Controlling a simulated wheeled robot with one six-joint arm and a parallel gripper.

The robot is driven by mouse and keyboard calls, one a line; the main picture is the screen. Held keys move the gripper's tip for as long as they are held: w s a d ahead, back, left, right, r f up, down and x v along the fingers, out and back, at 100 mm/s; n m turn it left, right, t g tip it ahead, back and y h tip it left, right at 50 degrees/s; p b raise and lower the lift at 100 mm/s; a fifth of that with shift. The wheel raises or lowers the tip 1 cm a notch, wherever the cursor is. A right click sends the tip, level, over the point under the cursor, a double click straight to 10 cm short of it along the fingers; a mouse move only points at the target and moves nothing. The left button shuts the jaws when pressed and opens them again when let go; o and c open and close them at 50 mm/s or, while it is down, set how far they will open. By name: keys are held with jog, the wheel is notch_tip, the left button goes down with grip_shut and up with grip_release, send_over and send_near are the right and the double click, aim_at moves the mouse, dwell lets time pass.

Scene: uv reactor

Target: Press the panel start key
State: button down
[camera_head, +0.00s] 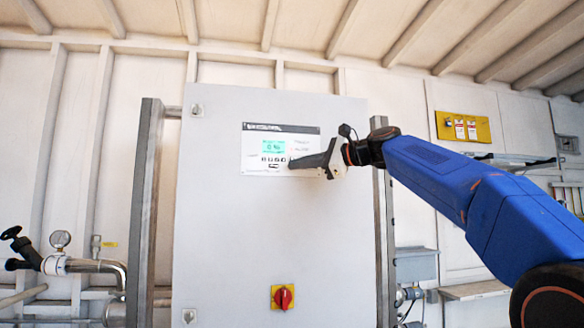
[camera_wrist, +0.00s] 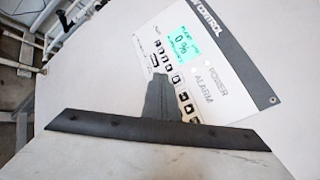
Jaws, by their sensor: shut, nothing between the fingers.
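The control panel (camera_head: 306,140) is a white plate with a dark header on the front of a grey cabinet. Its lit green display (camera_head: 273,146) reads "0 %" and also shows in the wrist view (camera_wrist: 192,43). A row of small keys (camera_head: 272,159) lies under the display. In the wrist view the keys (camera_wrist: 170,66) run beside my gripper (camera_wrist: 158,78), and its tip hides part of that row. My gripper (camera_head: 292,164) is shut and empty, its tip at the right end of the key row. I cannot tell whether it touches a key.
A red rotary switch (camera_head: 283,297) on a yellow plate sits low on the cabinet (camera_head: 230,220). Metal posts (camera_head: 147,200) flank the cabinet. A pipe with a gauge (camera_head: 60,239) and valve stands at left. A yellow board (camera_head: 463,128) hangs on the right wall.

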jog(key=shift+s, duration=0.1)
dwell(0.3)
jog(key=shift+s+d, duration=0.2)
jog(key=shift+s, duration=0.3)
jog(key=s, duration=0.2)
jog(key=s+d, duration=0.1)
jog(key=s, duration=0.1)
jog(key=shift+s+d, duration=0.15)
jog(key=shift+s, duration=0.25)
dwell(0.8)
